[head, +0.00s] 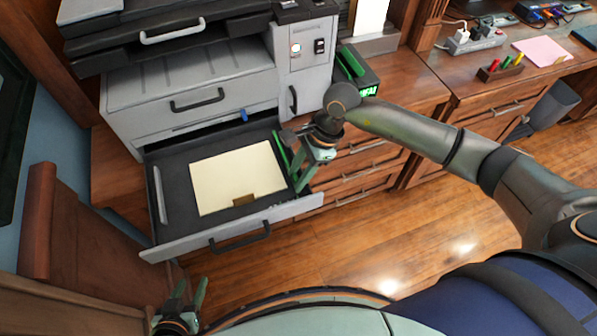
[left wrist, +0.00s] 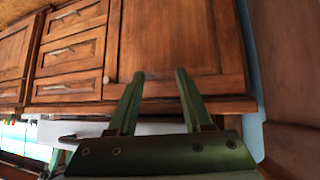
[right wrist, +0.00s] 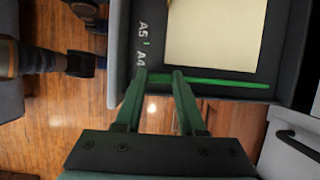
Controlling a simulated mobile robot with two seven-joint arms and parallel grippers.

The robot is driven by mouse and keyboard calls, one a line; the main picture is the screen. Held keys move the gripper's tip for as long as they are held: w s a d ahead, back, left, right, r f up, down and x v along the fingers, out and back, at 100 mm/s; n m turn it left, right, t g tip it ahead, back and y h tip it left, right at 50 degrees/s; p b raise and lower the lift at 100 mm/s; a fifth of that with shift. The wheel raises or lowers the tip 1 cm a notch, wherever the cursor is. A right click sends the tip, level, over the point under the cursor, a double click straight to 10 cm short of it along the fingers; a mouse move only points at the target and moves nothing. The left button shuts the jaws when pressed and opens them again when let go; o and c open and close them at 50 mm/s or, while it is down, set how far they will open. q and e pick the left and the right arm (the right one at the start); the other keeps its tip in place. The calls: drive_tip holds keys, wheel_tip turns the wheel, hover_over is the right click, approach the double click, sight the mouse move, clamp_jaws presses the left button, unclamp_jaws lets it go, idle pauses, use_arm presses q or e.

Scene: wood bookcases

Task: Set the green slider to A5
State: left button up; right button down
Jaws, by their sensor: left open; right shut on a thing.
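The green slider (right wrist: 222,84) is a long thin bar along the right side of the open paper tray (head: 165,150); it also shows in the head view (head: 281,150). My right gripper (right wrist: 163,75) is shut on the slider's front end, which the fingertips partly hide. White labels A5 (right wrist: 143,30) and A4 (right wrist: 140,58) are on the tray floor by its front wall. The slider lies by A4, on the side away from A5, apart from the paper. My right gripper also shows in the head view (head: 297,188). My left gripper (head: 190,292) is open and empty, low at bottom left.
Cream paper (head: 238,178) lies in the tray. The grey printer (head: 190,95) stands above it. Wooden drawers (head: 365,160) are at right. A pen holder (head: 501,70) and pink paper (head: 543,51) are on the desk. Wooden doors (left wrist: 170,45) face my left gripper.

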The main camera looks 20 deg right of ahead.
idle(0.7)
drive_tip(key=a+b, duration=0.1)
drive_tip(key=a, duration=0.3)
drive_tip(key=shift+a, duration=0.25)
drive_tip(key=c, duration=0.5)
unclamp_jaws()
drive_tip(key=shift+s+d, duration=0.1)
drive_tip(key=b+v, duration=0.1)
drive_tip(key=v, duration=1.1)
drive_tip(key=shift+r, duration=0.3)
